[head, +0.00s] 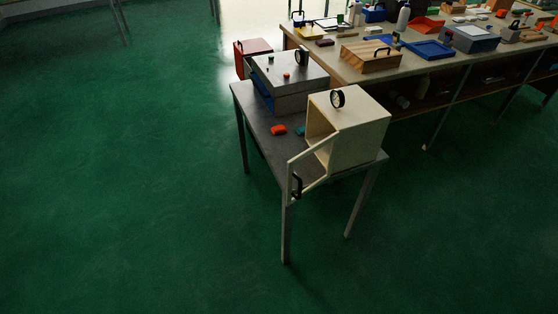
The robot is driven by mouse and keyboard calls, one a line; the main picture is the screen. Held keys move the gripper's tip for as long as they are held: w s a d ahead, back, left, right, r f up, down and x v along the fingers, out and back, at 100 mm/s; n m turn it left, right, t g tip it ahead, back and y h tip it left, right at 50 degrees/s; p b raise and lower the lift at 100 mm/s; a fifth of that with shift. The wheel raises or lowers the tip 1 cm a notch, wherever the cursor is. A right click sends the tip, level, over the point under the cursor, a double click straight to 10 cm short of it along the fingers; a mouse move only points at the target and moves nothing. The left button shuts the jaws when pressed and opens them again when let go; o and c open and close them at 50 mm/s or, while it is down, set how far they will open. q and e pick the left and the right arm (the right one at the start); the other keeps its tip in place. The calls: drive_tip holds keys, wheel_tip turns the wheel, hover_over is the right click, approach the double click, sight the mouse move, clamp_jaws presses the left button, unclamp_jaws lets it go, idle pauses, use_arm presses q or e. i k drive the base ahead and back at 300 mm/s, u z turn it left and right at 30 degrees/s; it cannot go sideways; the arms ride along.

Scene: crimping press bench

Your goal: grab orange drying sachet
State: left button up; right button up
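A small orange sachet (278,130) lies on the dark top of a small table (262,122), between a grey box and a cream cabinet. A small teal item (300,131) lies just to its right, close to the cabinet. Nothing covers the orange sachet from this view. Neither of my grippers is in view.
The cream cabinet (362,132) stands on the table's near right end, its framed door (291,176) swung open toward the front left. The grey box (290,80) fills the far end. A long, cluttered workbench (335,72) stands behind. The green floor (120,200) is clear left and in front.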

sight(281, 129)
drive_tip(key=k, duration=0.3)
drive_tip(key=u, duration=1)
drive_tip(key=i, duration=1.2)
